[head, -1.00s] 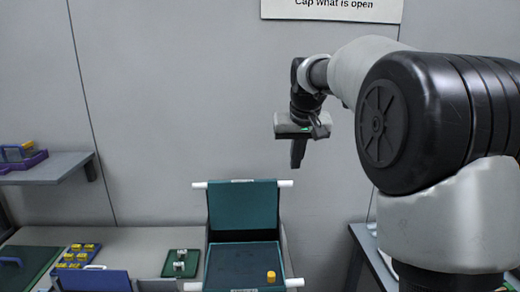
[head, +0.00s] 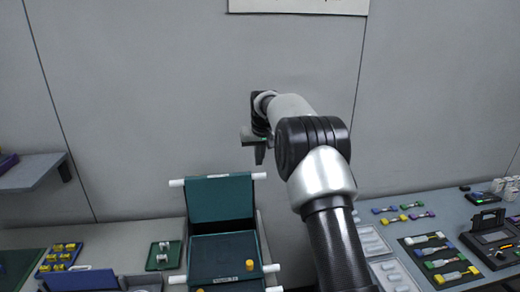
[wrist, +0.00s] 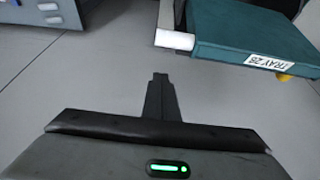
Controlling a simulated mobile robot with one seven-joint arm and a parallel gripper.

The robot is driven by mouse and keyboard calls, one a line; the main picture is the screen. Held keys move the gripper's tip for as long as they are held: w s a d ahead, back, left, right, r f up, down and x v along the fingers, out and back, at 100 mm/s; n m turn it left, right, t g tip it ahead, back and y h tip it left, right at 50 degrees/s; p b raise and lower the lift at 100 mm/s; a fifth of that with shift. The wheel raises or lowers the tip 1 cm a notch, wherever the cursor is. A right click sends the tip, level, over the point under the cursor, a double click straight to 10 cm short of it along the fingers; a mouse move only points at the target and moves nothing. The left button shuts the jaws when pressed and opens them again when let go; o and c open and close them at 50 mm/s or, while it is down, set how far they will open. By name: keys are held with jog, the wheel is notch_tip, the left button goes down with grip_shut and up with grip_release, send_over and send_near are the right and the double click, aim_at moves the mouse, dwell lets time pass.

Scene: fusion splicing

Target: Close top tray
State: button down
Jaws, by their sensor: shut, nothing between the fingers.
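A stack of dark green trays stands at the middle front of the head view. The top tray (head: 220,200) is swung up, tilted steeply at the back, with white pegs at its upper corners. The tray below (head: 205,262) lies flat with a yellow cap (head: 249,265) near its right side. My gripper (head: 260,157) is shut and empty, just above the top tray's right peg (head: 259,176) in the picture; I cannot tell if they touch. In the wrist view my shut fingers (wrist: 160,82) point left of a tray labelled TRAY 2B (wrist: 235,38) and its white peg (wrist: 175,40), with a visible gap.
A small green tray (head: 164,256) and a blue rack of yellow parts (head: 60,257) lie left of the stack. A shelf (head: 30,171) juts from the left wall. The right bench holds a dark mat of coloured pieces (head: 438,259) and a black device (head: 492,235).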

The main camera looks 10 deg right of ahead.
jog(key=s, duration=0.2)
jog(key=s+f, duration=0.1)
jog(key=shift+s, duration=0.35)
jog(key=shift+f+b, duration=0.15)
jog(key=shift+b, duration=0.55)
